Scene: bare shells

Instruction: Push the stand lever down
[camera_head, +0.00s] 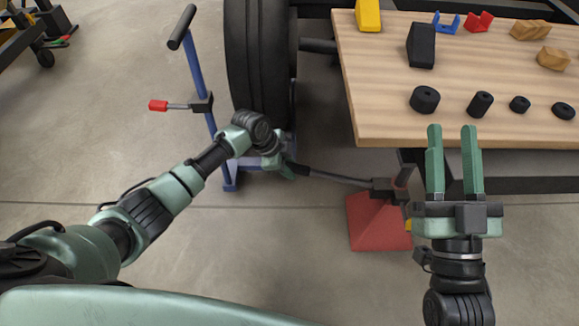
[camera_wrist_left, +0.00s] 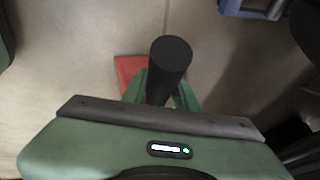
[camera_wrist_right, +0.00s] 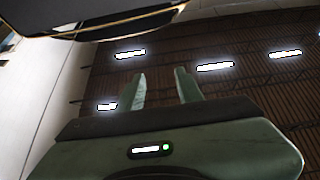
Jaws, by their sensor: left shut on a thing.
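The stand has a red tapered base (camera_head: 378,222) on the floor beside the front left corner of the table. Its thin grey lever (camera_head: 338,178) reaches out to the left, rising slightly towards my left gripper. My left gripper (camera_head: 288,168) is shut on the lever's end. In the left wrist view, the black round handle (camera_wrist_left: 170,60) stands between the fingers, with part of the red base behind it. My right gripper (camera_head: 452,130) is raised, open and empty, with its fingers pointing away in front of the table edge.
A wooden-topped table (camera_head: 375,105) at the right holds black cylinders, wooden pieces and coloured blocks. A large black tyre (camera_head: 258,60) stands behind my left gripper, beside a blue trolley (camera_head: 196,85) with a red-tipped lever (camera_head: 158,106).

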